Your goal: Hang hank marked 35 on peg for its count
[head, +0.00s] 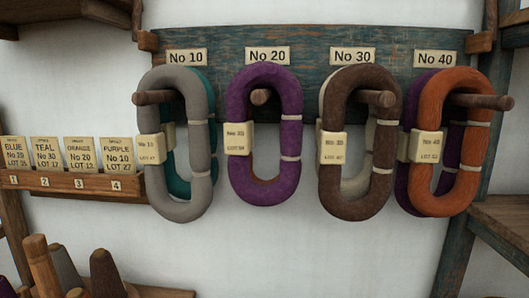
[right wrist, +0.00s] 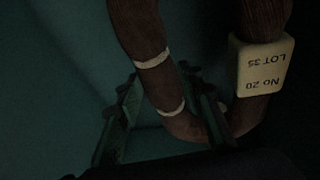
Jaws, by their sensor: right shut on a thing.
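In the dark right wrist view my right gripper (right wrist: 160,82) is shut on a reddish-brown hank (right wrist: 140,28) with pale ties. Its cream tag (right wrist: 262,66) reads upside down "No 20 LOT 35". In the head view the rack board (head: 315,45) has plates No 10 (head: 187,57), No 20 (head: 267,55), No 30 (head: 353,54) and No 40 (head: 436,58) above pegs. Neither gripper nor the held hank shows in the head view.
Grey (head: 178,205) and teal (head: 205,140) hanks hang under No 10, brown (head: 342,200) and cream (head: 362,180) under No 30, orange (head: 445,200) and purple (head: 405,190) under No 40. A card rail (head: 75,182) is at left, with cones (head: 105,275) below.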

